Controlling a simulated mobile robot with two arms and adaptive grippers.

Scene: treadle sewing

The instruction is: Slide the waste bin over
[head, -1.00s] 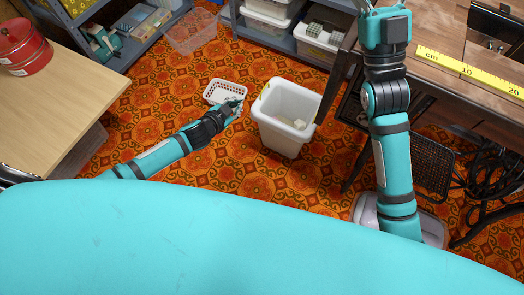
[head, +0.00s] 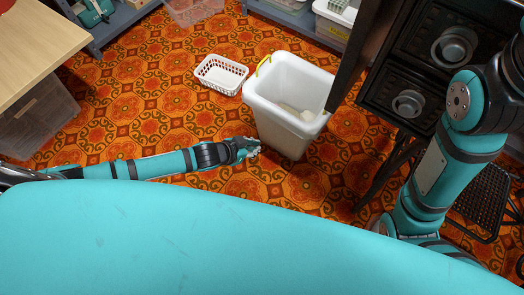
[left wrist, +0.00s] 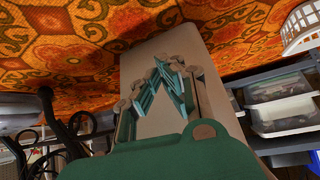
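A small white basket (head: 221,74) sits on the carpet just left of the bin. A dark drawer unit (head: 410,75) and table leg stand close on its right. A wooden table (head: 35,45) is at the left. Carpet in front of the bin is clear.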

